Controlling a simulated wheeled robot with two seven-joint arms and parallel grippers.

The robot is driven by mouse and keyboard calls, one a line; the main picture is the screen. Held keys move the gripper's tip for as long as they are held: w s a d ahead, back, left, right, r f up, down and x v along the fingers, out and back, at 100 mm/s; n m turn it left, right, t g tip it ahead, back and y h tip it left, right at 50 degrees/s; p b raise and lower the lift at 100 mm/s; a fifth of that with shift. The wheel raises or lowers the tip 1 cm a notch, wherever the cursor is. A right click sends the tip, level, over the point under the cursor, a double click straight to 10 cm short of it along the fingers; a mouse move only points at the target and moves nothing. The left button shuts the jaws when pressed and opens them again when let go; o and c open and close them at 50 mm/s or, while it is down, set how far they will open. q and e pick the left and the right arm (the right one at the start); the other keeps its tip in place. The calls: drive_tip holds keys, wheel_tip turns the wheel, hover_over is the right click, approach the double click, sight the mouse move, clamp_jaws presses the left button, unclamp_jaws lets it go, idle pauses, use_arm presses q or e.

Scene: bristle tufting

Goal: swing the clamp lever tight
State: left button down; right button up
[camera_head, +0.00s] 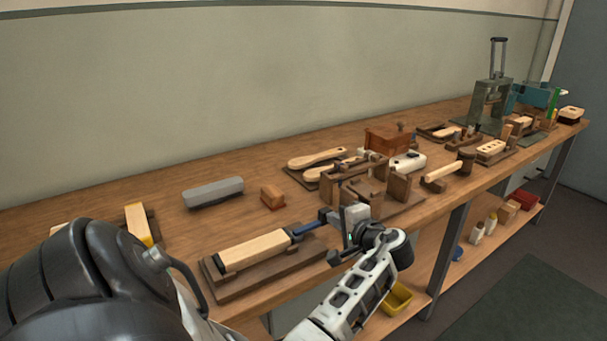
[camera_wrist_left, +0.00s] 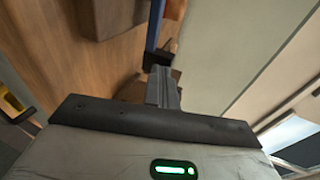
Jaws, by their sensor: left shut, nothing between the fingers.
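The clamp lever appears to be the blue bar (camera_head: 306,228) with dark ends, at the right end of a pale wooden block (camera_head: 252,250) lying on a dark wooden base board (camera_head: 285,269). My left gripper (camera_head: 338,226) is shut and empty at the lever's right end. In the left wrist view the blue bar (camera_wrist_left: 154,28) runs down to a black end close to the tips of my shut left fingers (camera_wrist_left: 163,85). I cannot tell whether they touch. The clamp's lower part is largely hidden. My right gripper is not in view.
The workbench (camera_head: 120,190) runs along the wall. A grey block (camera_head: 213,193) and a small reddish-brown block (camera_head: 272,197) lie behind the clamp. Wooden fixtures (camera_head: 399,190) stand close to the right. A yellow bin (camera_head: 397,299) is on the lower shelf.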

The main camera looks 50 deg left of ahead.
use_arm(q)
drive_tip(key=shift+w+a+r, duration=0.1)
